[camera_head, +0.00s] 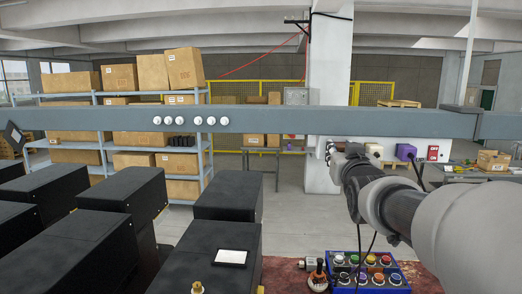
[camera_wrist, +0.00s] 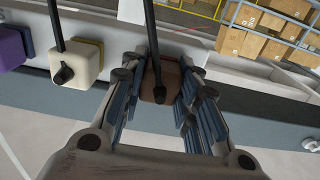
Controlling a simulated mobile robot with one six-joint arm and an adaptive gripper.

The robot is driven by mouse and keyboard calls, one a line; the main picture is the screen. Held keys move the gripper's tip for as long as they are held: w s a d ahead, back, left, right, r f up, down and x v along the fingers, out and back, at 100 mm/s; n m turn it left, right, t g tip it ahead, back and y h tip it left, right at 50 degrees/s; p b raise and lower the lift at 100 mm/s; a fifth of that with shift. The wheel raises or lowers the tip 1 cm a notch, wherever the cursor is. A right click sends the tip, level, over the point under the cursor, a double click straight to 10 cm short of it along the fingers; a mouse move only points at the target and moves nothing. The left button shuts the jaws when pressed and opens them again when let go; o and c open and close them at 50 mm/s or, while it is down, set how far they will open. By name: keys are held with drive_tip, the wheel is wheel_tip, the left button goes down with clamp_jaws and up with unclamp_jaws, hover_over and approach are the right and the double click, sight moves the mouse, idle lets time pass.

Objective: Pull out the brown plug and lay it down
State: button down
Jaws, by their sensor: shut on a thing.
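The brown plug (camera_wrist: 173,80) sits between the fingers of my gripper (camera_wrist: 162,82) in the wrist view, with a black cable running up from it. My gripper is shut on it, in front of the grey beam (camera_wrist: 250,118). Whether the plug is still seated in a socket cannot be told. In the head view my gripper (camera_head: 334,151) is at the beam (camera_head: 270,120), and the brown plug cannot be made out there. A cream plug (camera_wrist: 85,65) with a black cable is left of my gripper, and a purple plug (camera_wrist: 13,48) is further left.
In the head view the cream plug (camera_head: 374,150), purple plug (camera_head: 405,152) and a red box (camera_head: 432,153) line the beam. Below is a red-brown surface (camera_head: 285,275) with a blue tray (camera_head: 330,262) of several coloured round pieces. Black machines (camera_head: 215,255) stand left.

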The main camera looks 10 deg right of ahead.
drive_tip(key=shift+s+f, duration=0.1)
drive_tip(key=shift+s, duration=0.05)
drive_tip(key=shift+s+a+b, duration=0.1)
drive_tip(key=shift+s+b, duration=0.05)
drive_tip(key=shift+b, duration=0.2)
drive_tip(key=shift+b+v, duration=0.95)
drive_tip(key=shift+v, duration=1.75)
